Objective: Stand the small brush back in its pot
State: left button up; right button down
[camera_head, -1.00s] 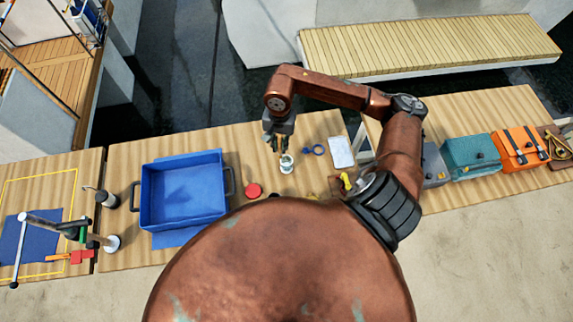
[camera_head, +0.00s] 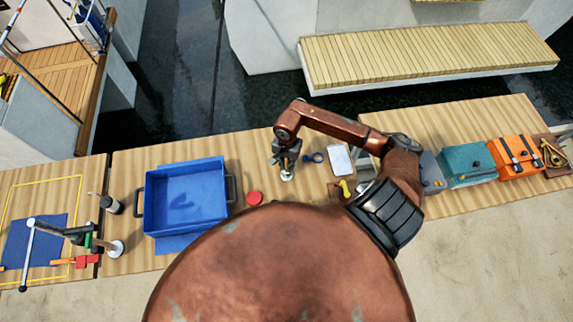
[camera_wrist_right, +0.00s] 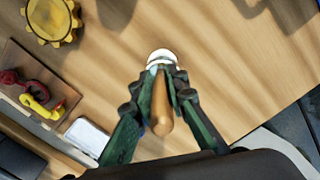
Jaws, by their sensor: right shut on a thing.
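My right gripper (camera_head: 286,156) is shut on the small brush, pointing down over the white pot (camera_head: 287,176). In the right wrist view, the brush's wooden handle (camera_wrist_right: 161,104) lies between the green fingers of the gripper (camera_wrist_right: 163,82). The white pot (camera_wrist_right: 161,57) shows just past the fingertips, with its rim partly covered by them. The brush's lower end is hidden, so I cannot tell whether it is inside the pot. My left gripper is not in view.
A blue bin (camera_head: 186,197) stands left of the pot, with a red round thing (camera_head: 254,198) between. A yellow gear (camera_wrist_right: 52,20) shows in the wrist view. Boxes stand far right.

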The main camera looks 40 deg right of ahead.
jog(key=shift+f+b, duration=0.2)
jog(key=shift+b, duration=0.1)
jog(key=c, duration=1.9)
grip_release()
jog(key=shift+r, duration=0.1)
jog(key=shift+r+p, duration=0.3)
jog(key=r, duration=0.4)
jog(key=r+b, duration=0.1)
jog(key=r, duration=0.2)
jog(key=r+b, duration=0.1)
jog(key=r, duration=0.3)
jog(key=shift+w+d+r, duration=0.15)
jog(key=shift+d+r, duration=0.1)
jog(key=shift+r, duration=0.1)
